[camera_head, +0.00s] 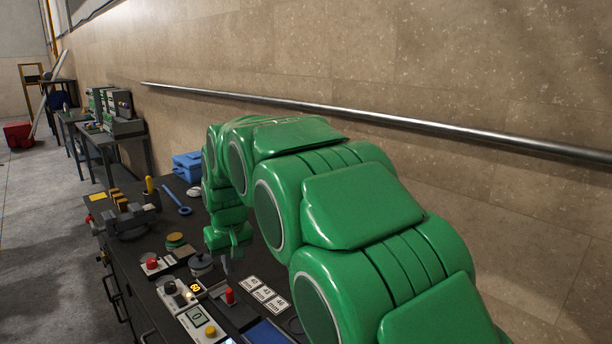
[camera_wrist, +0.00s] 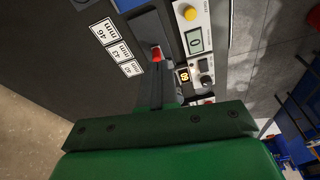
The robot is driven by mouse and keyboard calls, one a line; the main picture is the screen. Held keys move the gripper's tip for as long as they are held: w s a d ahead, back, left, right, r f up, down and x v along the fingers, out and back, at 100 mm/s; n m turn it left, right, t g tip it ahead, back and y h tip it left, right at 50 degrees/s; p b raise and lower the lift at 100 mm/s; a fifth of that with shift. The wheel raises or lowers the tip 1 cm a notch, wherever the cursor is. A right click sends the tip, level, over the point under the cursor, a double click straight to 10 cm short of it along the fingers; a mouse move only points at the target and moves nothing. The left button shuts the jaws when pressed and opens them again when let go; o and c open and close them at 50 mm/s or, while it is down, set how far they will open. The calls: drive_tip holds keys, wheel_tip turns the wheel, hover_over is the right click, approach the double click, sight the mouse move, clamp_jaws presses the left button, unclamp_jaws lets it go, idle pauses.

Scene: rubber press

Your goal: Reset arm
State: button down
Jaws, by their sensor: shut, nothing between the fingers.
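My green arm fills the right of the head view and bends down over the dark workbench (camera_head: 150,290). My gripper (camera_head: 226,268) points down above the bench, near a red-topped lever (camera_head: 230,296) and the white number cards (camera_head: 264,294). In the wrist view my gripper (camera_wrist: 156,72) has its dark fingers together, with nothing seen between them. The red knob (camera_wrist: 156,53) appears just beyond the fingertips. The cards (camera_wrist: 116,46) lie to the left there. Whether the fingers touch anything below is unclear.
A control panel with a yellow button (camera_head: 211,331) and a panel with a lit display (camera_head: 195,288) sit at the bench front. A vise (camera_head: 128,214), blue wrench (camera_head: 176,201) and blue toolbox (camera_head: 187,167) stand farther off. A metal rail (camera_head: 400,122) runs along the wall.

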drive_tip(key=s+d+m, duration=0.1)
drive_tip(key=s+d, duration=0.4)
drive_tip(key=d, duration=0.2)
drive_tip(key=s+d+r+m+g, duration=0.1)
drive_tip(key=s+d, duration=0.4)
drive_tip(key=d, duration=0.2)
drive_tip(key=s+d+m+h, duration=0.1)
drive_tip(key=s+d, duration=0.4)
drive_tip(key=d, duration=0.3)
drive_tip(key=shift+s+r+m+g, duration=0.3)
drive_tip(key=s+d+f+m+g, duration=0.1)
drive_tip(key=s+d, duration=0.4)
drive_tip(key=s, duration=0.6)
drive_tip(key=s+d+f+m+g, duration=0.1)
drive_tip(key=s+d, duration=0.4)
drive_tip(key=s, duration=0.6)
wheel_tip(320, 180, down, 3)
drive_tip(key=shift+s+d+r+m, duration=0.15)
drive_tip(key=shift+s+d+m, duration=0.25)
drive_tip(key=shift+m, duration=0.3)
